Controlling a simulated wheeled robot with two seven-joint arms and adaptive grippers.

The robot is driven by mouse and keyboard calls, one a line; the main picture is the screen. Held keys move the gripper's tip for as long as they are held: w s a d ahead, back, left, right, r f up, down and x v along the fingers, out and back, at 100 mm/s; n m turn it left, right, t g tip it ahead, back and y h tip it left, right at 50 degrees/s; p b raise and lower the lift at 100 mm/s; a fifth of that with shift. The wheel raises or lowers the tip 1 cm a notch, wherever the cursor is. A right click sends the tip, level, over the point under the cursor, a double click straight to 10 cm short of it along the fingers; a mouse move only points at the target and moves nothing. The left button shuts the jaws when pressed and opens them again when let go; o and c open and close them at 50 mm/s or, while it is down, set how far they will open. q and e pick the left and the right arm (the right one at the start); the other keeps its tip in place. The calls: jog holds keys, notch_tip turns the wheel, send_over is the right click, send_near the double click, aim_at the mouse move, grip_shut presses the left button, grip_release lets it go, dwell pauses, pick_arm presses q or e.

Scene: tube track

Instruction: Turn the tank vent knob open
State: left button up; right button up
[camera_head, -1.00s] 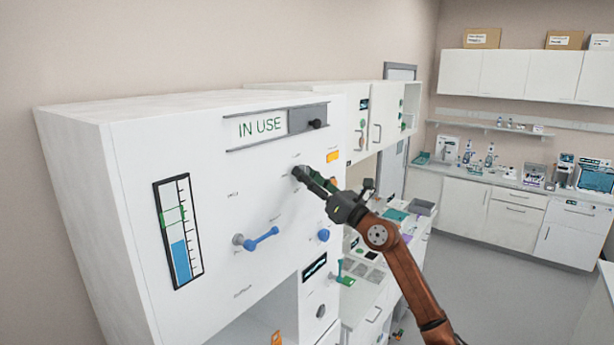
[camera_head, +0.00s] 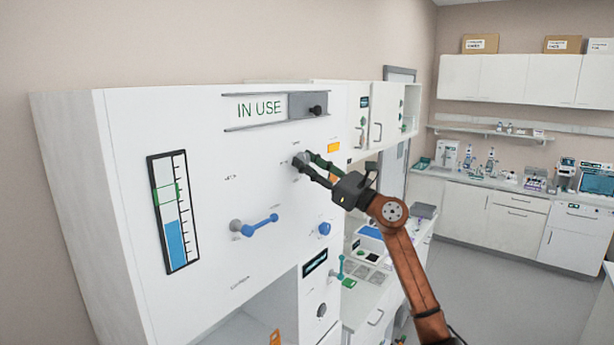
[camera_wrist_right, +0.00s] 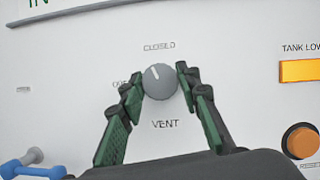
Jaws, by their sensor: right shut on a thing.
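The grey round vent knob (camera_wrist_right: 160,82) is on the white panel, between the label CLOSED above it and VENT below it. A partly hidden label stands at its left. Its white pointer line tilts up and slightly left, near CLOSED. My right gripper (camera_wrist_right: 161,80) is shut on the knob, one finger on each side. In the head view the right gripper (camera_head: 304,164) reaches the panel from the right, and the knob (camera_head: 298,160) is partly covered by the fingers. My left gripper is not in view.
An IN USE sign with a slider (camera_head: 262,109) sits above the knob. A blue-handled valve (camera_head: 258,227) and a level gauge (camera_head: 174,212) are to its left. An orange TANK LOW light (camera_wrist_right: 299,70) and a round orange button (camera_wrist_right: 301,141) are to the right.

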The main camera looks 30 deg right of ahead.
jog(key=shift+n+y, duration=0.4)
jog(key=shift+n, duration=0.4)
jog(key=n+g+y, duration=0.1)
jog(key=n, duration=0.1)
jog(key=shift+d+n+g, duration=0.1)
jog(key=shift+n+g, duration=0.2)
jog(key=shift+c, duration=0.2)
jog(key=shift+o, duration=0.2)
jog(key=n, duration=0.2)
jog(key=n+g+y, duration=0.1)
jog(key=shift+r+n+p, duration=0.2)
jog(key=shift+n+p, duration=0.1)
jog(key=shift+n, duration=0.1)
jog(key=n+g+y+p, duration=0.1)
jog(key=n+g+p, duration=0.1)
jog(key=n, duration=0.2)
jog(key=shift+d+r, duration=0.1)
jog(key=n+g+p, duration=0.1)
jog(key=n+p, duration=0.2)
jog(key=n, duration=0.1)
jog(key=shift+g, duration=0.3)
jog(key=shift+n+p, duration=0.5)
jog(key=shift+n, duration=0.1)
jog(key=shift+g, duration=0.3)
jog(key=o, duration=1.1)
jog(key=shift+w, duration=0.1)
